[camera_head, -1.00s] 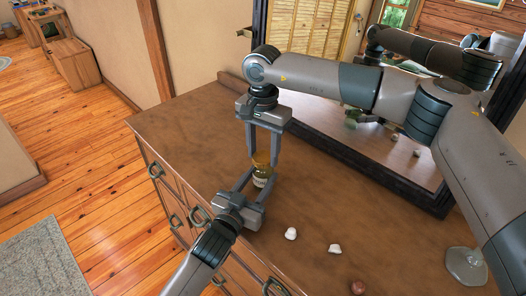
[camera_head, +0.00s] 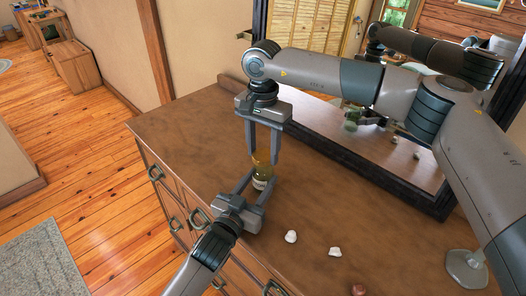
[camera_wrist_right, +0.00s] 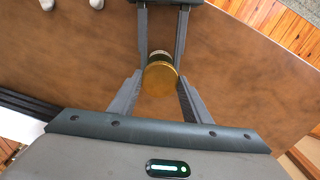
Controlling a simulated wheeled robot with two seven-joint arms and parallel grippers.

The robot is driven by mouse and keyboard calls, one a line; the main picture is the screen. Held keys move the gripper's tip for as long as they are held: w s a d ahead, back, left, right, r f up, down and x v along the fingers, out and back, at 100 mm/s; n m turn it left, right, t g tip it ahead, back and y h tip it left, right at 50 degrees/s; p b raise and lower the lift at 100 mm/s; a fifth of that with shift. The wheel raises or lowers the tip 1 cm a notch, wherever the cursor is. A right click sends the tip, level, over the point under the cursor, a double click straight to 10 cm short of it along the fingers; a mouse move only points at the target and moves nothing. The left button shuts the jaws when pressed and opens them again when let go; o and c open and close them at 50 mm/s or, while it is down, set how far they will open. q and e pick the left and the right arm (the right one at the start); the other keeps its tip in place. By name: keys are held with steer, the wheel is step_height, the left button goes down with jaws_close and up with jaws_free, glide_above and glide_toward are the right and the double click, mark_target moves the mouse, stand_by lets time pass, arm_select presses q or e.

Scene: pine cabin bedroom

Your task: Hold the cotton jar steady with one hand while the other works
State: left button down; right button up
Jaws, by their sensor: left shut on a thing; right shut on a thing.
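The cotton jar (camera_head: 260,184) is a small dark jar with a pale label and a gold lid (camera_head: 261,158). It stands upright on the dresser top, near its front left part. My left gripper (camera_head: 257,183) comes in from the front, with its fingers on both sides of the jar's body, shut on it. My right gripper (camera_head: 263,158) points down from above and is shut on the lid. In the right wrist view the gold lid (camera_wrist_right: 160,77) sits between my right fingertips, and my left fingers flank the jar beyond it. The jar's contents are hidden.
Two white lumps (camera_head: 291,236) (camera_head: 335,252) and a small reddish round thing (camera_head: 358,289) lie on the dresser (camera_head: 190,130). A dark-framed mirror (camera_head: 340,135) stands along the back.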

mark_target(263, 154)
steer(key=shift+r, duration=0.3)
steer(key=shift+r, duration=1.95)
arm_select(q)
steer(key=c, duration=0.9)
jaws_free()
steer(key=b+v, duration=0.2)
steer(key=v, duration=0.9)
steer(key=shift+f, duration=0.1)
arm_select(e)
step_height(263, 154, down, 2)
steer(key=shift+f, duration=0.25)
arm_select(q)
steer(key=shift+s+a+b, duration=0.25)
steer(key=shift+s+b, duration=0.05)
steer(key=shift+s, duration=0.15)
